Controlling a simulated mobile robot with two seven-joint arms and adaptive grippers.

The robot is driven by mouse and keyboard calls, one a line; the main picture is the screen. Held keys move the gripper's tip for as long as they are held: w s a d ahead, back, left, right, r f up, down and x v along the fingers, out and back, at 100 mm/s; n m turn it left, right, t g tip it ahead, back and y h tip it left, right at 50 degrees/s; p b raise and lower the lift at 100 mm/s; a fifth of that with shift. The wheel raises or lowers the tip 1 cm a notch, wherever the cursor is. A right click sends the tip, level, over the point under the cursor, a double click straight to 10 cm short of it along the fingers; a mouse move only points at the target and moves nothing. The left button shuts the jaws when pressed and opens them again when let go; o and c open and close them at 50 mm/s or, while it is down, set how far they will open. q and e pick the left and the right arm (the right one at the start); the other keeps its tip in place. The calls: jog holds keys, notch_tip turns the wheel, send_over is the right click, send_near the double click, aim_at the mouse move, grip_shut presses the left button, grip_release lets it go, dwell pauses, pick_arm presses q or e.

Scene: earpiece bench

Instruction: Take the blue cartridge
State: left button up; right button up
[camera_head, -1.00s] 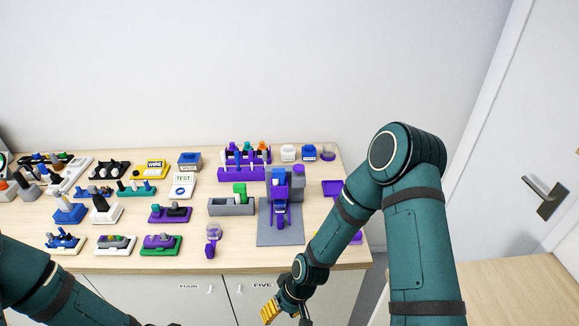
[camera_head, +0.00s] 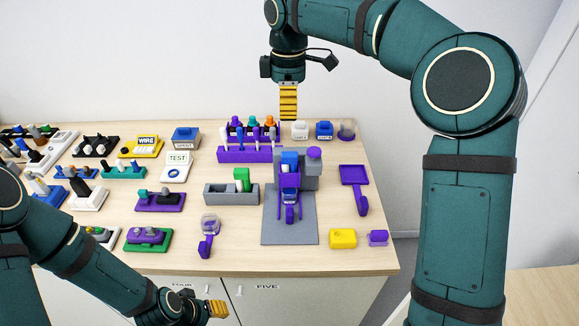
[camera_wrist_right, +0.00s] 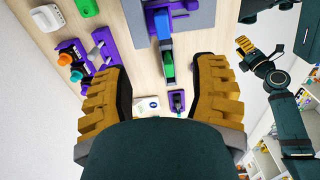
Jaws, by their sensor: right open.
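A purple rack (camera_head: 232,155) at the back of the bench holds several upright pieces with coloured tops, including teal (camera_head: 253,121) and orange (camera_head: 270,121). The rack (camera_wrist_right: 106,46) also shows in the right wrist view. My right gripper (camera_head: 288,116) is open and empty, pointing down above the rack's right end; its yellow fingers frame the right wrist view. My left gripper (camera_head: 218,309) hangs low before the bench's front edge; its jaw opening is unclear.
A grey stand with a blue block (camera_head: 290,157) on it is right of the rack. A grey tray (camera_head: 232,195) with a green block is in front. Several small fixtures fill the left side.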

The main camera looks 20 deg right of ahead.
aim_at(290, 154)
notch_tip(290, 154, down, 9)
jog(key=b, duration=0.2)
jog(key=shift+b, duration=0.35)
jog(key=shift+s+f, duration=0.15)
jog(key=shift+f, duration=0.15)
jog(key=f, duration=0.2)
jog(key=f+b, duration=0.1)
jog(key=f, duration=0.2)
jog(key=shift+s+b, duration=0.2)
jog(key=shift+b, duration=0.1)
pick_arm(q)
jog(key=f, duration=0.2)
jog(key=s+f, duration=0.1)
jog(key=f, duration=0.2)
jog(key=shift+d, duration=0.2)
pick_arm(e)
jog(key=shift+r, duration=0.1)
grip_shut()
